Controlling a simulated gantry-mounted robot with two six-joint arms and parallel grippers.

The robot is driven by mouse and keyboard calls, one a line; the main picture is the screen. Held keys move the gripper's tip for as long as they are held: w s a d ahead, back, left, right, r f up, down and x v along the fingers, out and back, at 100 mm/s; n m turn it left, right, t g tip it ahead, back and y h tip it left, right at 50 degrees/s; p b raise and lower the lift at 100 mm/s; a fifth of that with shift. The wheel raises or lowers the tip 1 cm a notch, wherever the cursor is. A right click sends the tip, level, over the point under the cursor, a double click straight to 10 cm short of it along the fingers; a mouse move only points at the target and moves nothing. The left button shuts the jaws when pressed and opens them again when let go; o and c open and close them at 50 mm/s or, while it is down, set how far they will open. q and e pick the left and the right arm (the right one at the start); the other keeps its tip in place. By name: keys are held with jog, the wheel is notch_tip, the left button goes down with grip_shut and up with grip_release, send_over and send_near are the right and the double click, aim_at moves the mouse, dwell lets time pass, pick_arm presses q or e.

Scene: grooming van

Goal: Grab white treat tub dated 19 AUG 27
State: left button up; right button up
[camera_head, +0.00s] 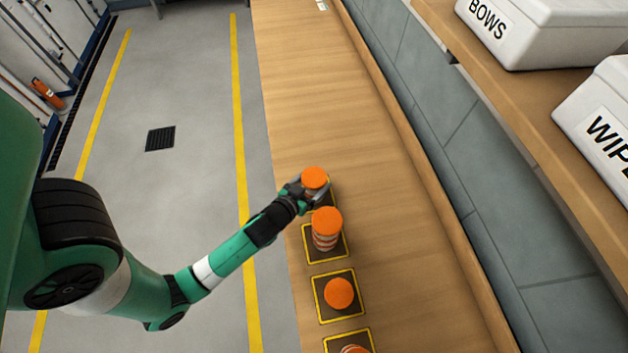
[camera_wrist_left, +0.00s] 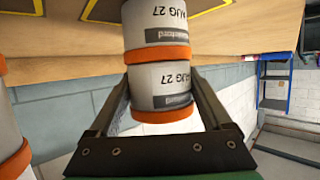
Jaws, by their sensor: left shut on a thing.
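My left gripper (camera_head: 315,188) is shut on a white treat tub with an orange lid (camera_head: 314,176), at the far end of the row on the bench. The left wrist view is upside down. There the fingers (camera_wrist_left: 160,80) lie on both sides of the held tub (camera_wrist_left: 158,78); its label reads "AUG 27", with the day not visible. A second white tub (camera_wrist_left: 152,15), also marked "AUG 27", is directly beneath it in the stack; I cannot tell whether they touch. My right gripper is not in view.
More orange-lidded tubs (camera_head: 327,222) (camera_head: 339,294) (camera_head: 355,350) stand on dark yellow-edged mats nearer me, the first one close beside the gripper. White bins marked "BOWS" (camera_head: 545,30) and "WIPE…" (camera_head: 605,130) sit on the right shelf.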

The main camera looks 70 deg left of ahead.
aim_at(318, 173)
pick_arm(q)
jog(key=shift+r+p, duration=0.45)
jog(key=shift+r, duration=0.05)
notch_tip(318, 173, up, 3)
jog(key=shift+f+p, duration=0.15)
jog(key=shift+p, duration=1.1)
jog(key=r+p+v, duration=0.1)
jog(key=p+v, duration=0.1)
jog(key=v, duration=0.6)
jog(key=w+r+p+v, duration=0.1)
jog(key=p+v, duration=0.2)
jog(key=v, duration=0.5)
jog(key=shift+s+a+r+p, duration=0.25)
jog(key=shift+r+p, duration=0.1)
jog(key=shift+r, duration=0.1)
